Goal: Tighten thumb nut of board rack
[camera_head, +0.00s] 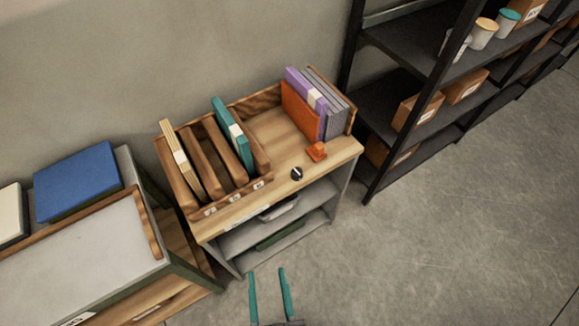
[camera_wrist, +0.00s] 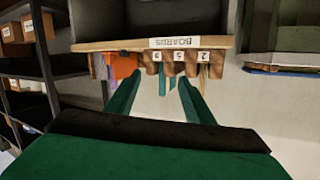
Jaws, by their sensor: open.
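The wooden board rack (camera_head: 262,160) sits on the cabinet top, with upright dividers and number tags on its front. It holds a cream board (camera_head: 178,160) and a teal board (camera_head: 228,130). A small round black knob with a white mark (camera_head: 297,174), perhaps the thumb nut, lies on the cabinet top right of the rack's tags. My gripper (camera_head: 267,272) has two teal fingers, spread apart and empty, over the floor in front of the cabinet. In the wrist view, the open fingers (camera_wrist: 160,76) point toward the tagged rack front (camera_wrist: 180,68), seen upside down. The knob is not clear there.
A small orange object (camera_head: 316,151) stands near the knob. Orange, purple and grey binders (camera_head: 310,105) stand at the cabinet's right end. A dark shelf unit (camera_head: 375,110) is at right, a grey-topped table (camera_head: 85,255) at left. Floor in front is clear.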

